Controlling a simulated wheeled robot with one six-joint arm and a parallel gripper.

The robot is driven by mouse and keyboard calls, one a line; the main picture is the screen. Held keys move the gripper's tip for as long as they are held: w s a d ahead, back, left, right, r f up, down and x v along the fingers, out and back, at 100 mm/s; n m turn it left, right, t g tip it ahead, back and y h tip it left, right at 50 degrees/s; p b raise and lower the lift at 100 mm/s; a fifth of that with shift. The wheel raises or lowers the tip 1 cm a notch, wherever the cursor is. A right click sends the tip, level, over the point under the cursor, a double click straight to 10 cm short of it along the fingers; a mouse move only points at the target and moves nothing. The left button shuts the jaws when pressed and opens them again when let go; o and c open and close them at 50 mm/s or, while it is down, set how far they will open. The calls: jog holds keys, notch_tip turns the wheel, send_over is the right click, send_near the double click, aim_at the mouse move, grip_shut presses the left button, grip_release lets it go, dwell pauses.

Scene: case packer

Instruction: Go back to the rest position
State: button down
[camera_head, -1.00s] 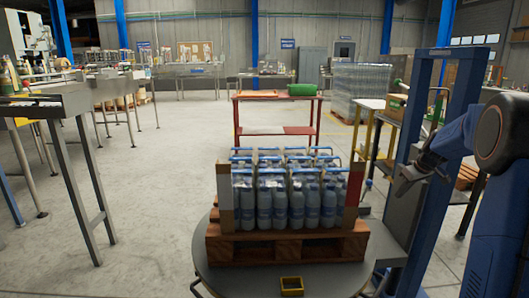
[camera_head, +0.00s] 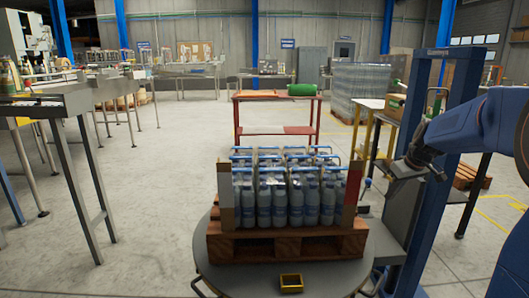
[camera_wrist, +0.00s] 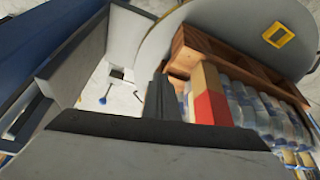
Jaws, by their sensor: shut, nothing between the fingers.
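My blue arm reaches in from the right edge in the head view. My gripper (camera_head: 396,171) hangs at its end, in front of the blue upright frame and right of the bottle pack, apart from it. In the wrist view my gripper's dark fingers (camera_wrist: 160,92) are together with nothing between them. The pack of blue-capped bottles (camera_head: 287,202) stands on a wooden pallet (camera_head: 285,246) on a round grey table (camera_head: 240,282). In the wrist view the bottles (camera_wrist: 255,112) lie to the right of the fingers.
A blue frame (camera_head: 464,100) stands close behind my arm. A red rack (camera_head: 277,131) stands behind the pallet. A grey conveyor (camera_head: 50,103) is at the left. The floor between conveyor and table is clear.

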jog(key=s+a+m, duration=0.1)
jog(key=s+a, duration=0.4)
jog(key=s, duration=0.5)
jog(key=s+a, duration=0.4)
jog(key=s, duration=0.6)
jog(key=s+a+m, duration=0.1)
jog(key=s+a, duration=0.4)
jog(key=s, duration=0.4)
jog(key=s+a+f+m+h, duration=0.1)
jog(key=s+f, duration=0.3)
jog(key=s, duration=0.6)
jog(key=shift+f, duration=0.2)
